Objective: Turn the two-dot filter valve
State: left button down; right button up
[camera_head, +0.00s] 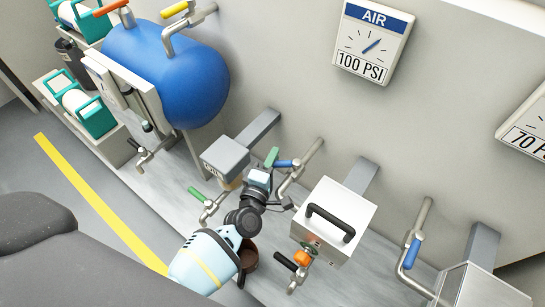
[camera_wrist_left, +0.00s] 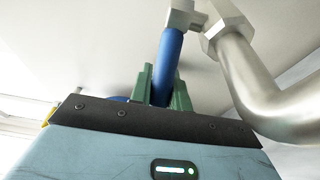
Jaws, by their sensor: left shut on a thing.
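My left gripper (camera_head: 273,160) reaches up from the lower middle of the head view to a blue valve lever (camera_head: 288,163) on a silver pipe (camera_head: 313,158). In the left wrist view my green fingers (camera_wrist_left: 163,88) stand on both sides of the blue lever (camera_wrist_left: 168,60), shut on it. The lever joins a silver fitting (camera_wrist_left: 184,16) beside a bent pipe (camera_wrist_left: 262,95). I can make out no dot marks, so I cannot tell whether this is the two-dot filter valve. My right gripper is not in view.
A grey filter box (camera_head: 226,156) and a green lever (camera_head: 197,194) are left of my gripper. A silver box (camera_head: 337,222) with a black handle stands close on the right. A blue tank (camera_head: 190,80) is at upper left; a gauge (camera_head: 372,42) reads 100 PSI.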

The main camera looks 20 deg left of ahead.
pick_arm(q)
jog(key=c, duration=1.3)
grip_release()
jog(key=s+p, duration=0.1)
jog(key=s, duration=0.6)
jog(key=shift+s, duration=0.4)
